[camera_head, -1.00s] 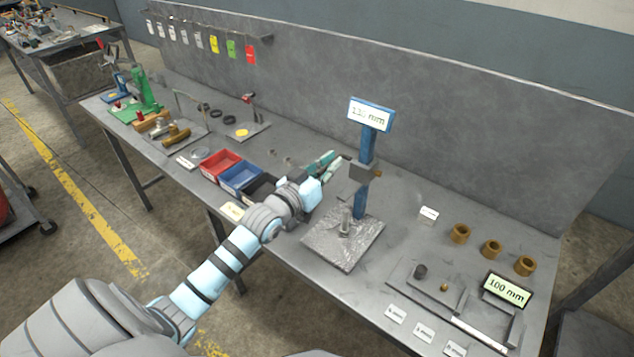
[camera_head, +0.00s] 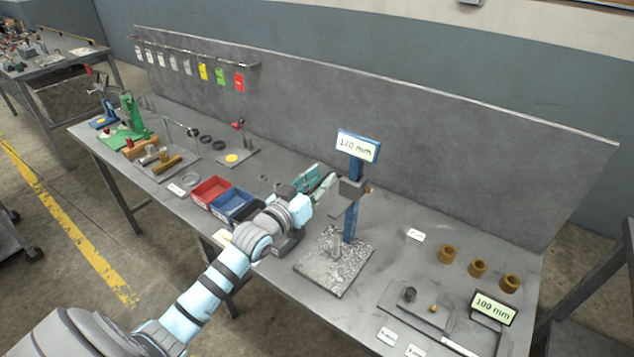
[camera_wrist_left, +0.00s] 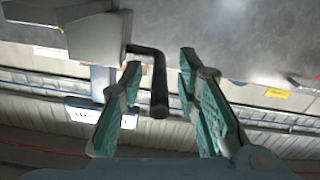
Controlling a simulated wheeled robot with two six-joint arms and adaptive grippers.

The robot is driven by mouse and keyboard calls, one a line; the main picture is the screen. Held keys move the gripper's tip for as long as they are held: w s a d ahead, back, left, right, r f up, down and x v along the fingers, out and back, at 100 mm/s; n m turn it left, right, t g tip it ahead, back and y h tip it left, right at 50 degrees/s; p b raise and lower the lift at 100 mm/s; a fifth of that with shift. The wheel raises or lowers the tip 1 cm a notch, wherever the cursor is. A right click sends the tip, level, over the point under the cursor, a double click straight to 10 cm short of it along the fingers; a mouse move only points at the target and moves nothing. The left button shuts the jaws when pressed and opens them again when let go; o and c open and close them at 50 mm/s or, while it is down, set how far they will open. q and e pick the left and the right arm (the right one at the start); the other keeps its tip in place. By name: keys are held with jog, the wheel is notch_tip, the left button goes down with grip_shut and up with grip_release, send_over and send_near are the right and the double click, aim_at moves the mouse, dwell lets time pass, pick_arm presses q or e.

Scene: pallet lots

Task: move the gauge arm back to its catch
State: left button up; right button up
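A height gauge with a blue column (camera_head: 352,222) stands on a mottled grey base plate (camera_head: 320,280). Its display (camera_head: 357,146) appears to read 170 mm. A grey block (camera_head: 351,190) sits on the column. In the left wrist view, the grey block (camera_wrist_left: 95,38) is at upper left, with a black bent arm (camera_wrist_left: 159,85) reaching from it. My left gripper (camera_head: 326,174) is just left of the block in the head view. In the left wrist view my left gripper (camera_wrist_left: 160,62) is open, its teal fingers either side of the black arm with gaps visible. The catch cannot be made out. My right gripper is out of view.
Red (camera_head: 211,190) and blue (camera_head: 233,204) bins stand left of the gauge, near my arm. Several brass bushings (camera_head: 478,268) and a fixture with a 100 mm display (camera_head: 494,308) are at right. A grey back panel (camera_head: 450,160) rises behind the bench.

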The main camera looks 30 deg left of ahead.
pick_arm(q)
jog(key=s, duration=1.2)
jog(key=shift+a, duration=0.3)
